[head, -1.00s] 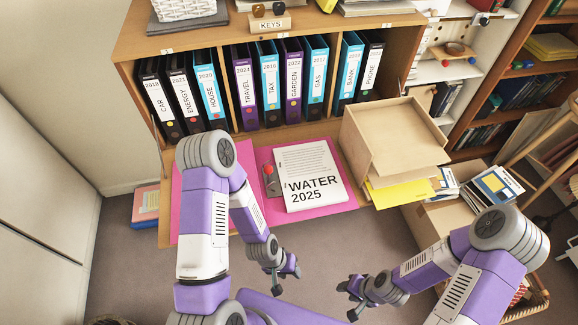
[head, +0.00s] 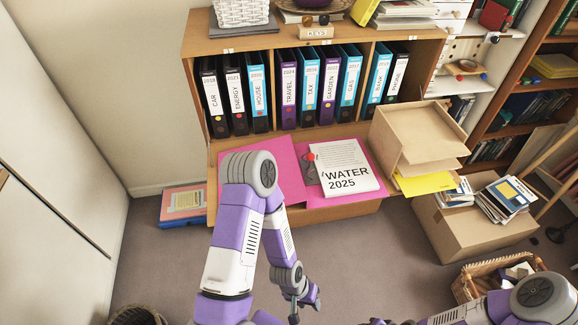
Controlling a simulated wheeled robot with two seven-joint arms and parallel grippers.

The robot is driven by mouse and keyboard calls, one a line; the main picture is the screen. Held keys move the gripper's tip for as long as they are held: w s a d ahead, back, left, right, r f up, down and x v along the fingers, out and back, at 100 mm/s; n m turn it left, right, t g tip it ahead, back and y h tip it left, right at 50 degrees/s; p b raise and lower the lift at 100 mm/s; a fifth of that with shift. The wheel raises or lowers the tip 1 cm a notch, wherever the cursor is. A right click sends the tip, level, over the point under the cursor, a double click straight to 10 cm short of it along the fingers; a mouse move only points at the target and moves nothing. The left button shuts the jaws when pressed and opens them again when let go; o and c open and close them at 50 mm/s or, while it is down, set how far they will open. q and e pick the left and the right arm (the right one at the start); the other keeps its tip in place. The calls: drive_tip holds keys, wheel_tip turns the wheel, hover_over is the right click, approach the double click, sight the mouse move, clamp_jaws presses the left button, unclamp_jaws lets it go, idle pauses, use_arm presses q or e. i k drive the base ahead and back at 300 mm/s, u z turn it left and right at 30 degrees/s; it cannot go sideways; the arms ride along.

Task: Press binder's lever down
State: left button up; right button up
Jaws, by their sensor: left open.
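A pink binder (head: 274,155) lies open on the fold-down desk of the bureau. Its metal lever mechanism (head: 313,176) is near the middle, with a red knob (head: 311,157) at its far end; the lever seems raised, but it is small. A white paper stack marked WATER 2025 (head: 345,163) lies on the binder's right side. My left arm covers part of the binder's left cover. My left gripper (head: 306,306) is open and empty, low in front of the desk, apart from the binder. Only a sliver of my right gripper (head: 382,322) shows at the bottom edge.
Upright labelled binders (head: 305,88) fill the shelf behind the desk. A wooden tray box (head: 412,135) stands right of the open binder, with yellow paper (head: 425,183) sticking out. A cardboard box (head: 480,225) and a wicker basket (head: 480,283) stand at right.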

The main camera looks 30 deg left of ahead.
sight(309, 157)
drive_tip(key=u, duration=0.8)
drive_tip(key=i, duration=0.5)
drive_tip(key=u, duration=1.15)
drive_tip(key=k, duration=0.9)
drive_tip(key=z, duration=0.6)
